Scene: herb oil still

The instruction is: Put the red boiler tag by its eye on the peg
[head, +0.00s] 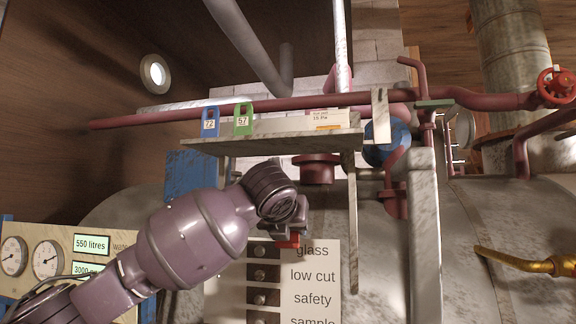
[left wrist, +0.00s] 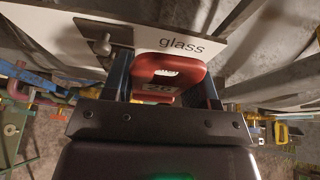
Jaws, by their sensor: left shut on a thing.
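My left gripper (head: 291,232) is shut on the red tag (head: 288,243), just in front of the top of the white peg board (head: 318,262). In the left wrist view the red tag (left wrist: 178,67) sits between the two fingers (left wrist: 165,88), with a pale slot-like eye and a partly hidden number plate. The board has a column of metal pegs; the top peg (head: 260,251) is beside the word "glass". One peg (left wrist: 100,46) shows in the left wrist view, left of the tag and apart from it. My right gripper is out of view.
A blue tag (head: 210,122) and a green tag (head: 243,119) stand on a shelf (head: 270,143) above the gripper. A vertical post (head: 424,230) stands right of the board. A gauge panel (head: 75,248) is at lower left. A yellow lever (head: 520,262) is at right.

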